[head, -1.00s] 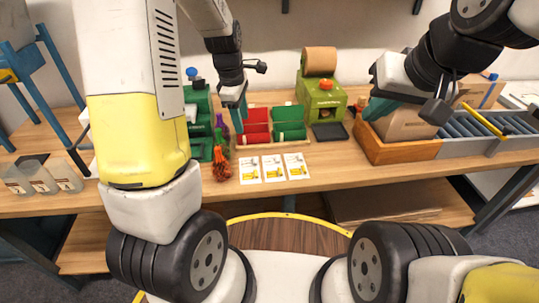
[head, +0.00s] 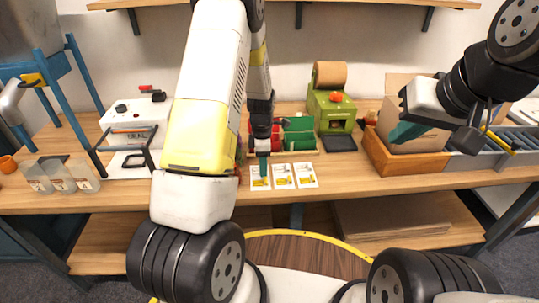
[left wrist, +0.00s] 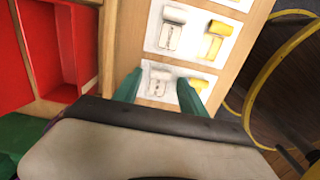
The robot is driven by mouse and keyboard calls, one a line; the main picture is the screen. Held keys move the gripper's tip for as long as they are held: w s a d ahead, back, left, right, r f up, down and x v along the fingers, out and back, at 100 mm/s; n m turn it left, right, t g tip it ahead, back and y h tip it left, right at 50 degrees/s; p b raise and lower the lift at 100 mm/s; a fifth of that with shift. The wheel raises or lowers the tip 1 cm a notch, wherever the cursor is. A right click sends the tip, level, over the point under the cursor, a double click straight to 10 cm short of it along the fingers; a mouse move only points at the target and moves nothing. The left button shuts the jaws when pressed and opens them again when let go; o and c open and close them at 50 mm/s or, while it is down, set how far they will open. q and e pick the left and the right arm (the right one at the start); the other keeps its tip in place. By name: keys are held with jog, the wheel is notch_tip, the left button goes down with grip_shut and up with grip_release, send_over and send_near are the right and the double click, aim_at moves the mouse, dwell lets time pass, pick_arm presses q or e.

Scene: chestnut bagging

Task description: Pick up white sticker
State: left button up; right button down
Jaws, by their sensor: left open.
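Three white stickers with yellow and grey pictures lie in a row on the wooden table: the left one (head: 260,183), the middle one (head: 282,176) and the right one (head: 305,175). My left gripper (head: 263,166) points down at the far part of the left sticker. In the left wrist view, its green fingers (left wrist: 160,84) are apart, with the nearest sticker (left wrist: 160,71) between and below them; contact cannot be told. The gripper body hides part of that sticker. A second sticker (left wrist: 195,33) lies beyond it. My right gripper (head: 408,130) is up at the right, by a cardboard box.
Red and green bins (head: 298,130) stand just behind the stickers. A green machine with a brown roll (head: 330,105) is behind, right of them. A wooden tray (head: 388,165) and rollers are at right; a white sealing machine (head: 135,120) and clear bags (head: 60,177) at left.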

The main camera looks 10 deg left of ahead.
pick_arm(q)
jog(key=shift+c, duration=0.4)
grip_shut()
